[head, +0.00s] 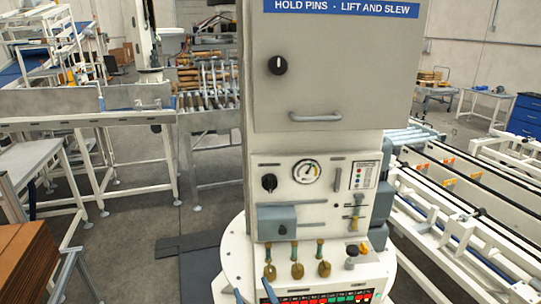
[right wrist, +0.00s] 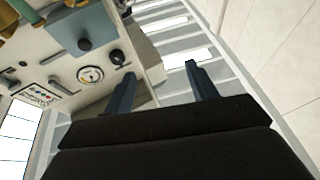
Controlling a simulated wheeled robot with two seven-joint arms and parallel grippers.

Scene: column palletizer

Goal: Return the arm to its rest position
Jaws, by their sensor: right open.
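My right gripper (right wrist: 160,88) shows in the right wrist view, with its two blue-grey fingers spread apart and nothing between them. In the head view, two small blue tips at the bottom edge, in front of the console, look like its fingertips. The grey control cabinet (head: 335,80) stands upright in the middle of the head view. Its lower panel carries a round gauge (head: 306,172), a black knob (head: 269,183) and a blue-grey box (head: 276,221). The gauge also shows tilted in the right wrist view (right wrist: 90,74). My left gripper is not in view.
Several brass-ended levers (head: 297,268) hang above a lit button row (head: 318,297) on the white round base. A roller conveyor (head: 465,195) runs along the right. A grey-topped conveyor frame (head: 85,103) and brown boards (head: 25,262) are at left. The floor left of the cabinet is partly clear.

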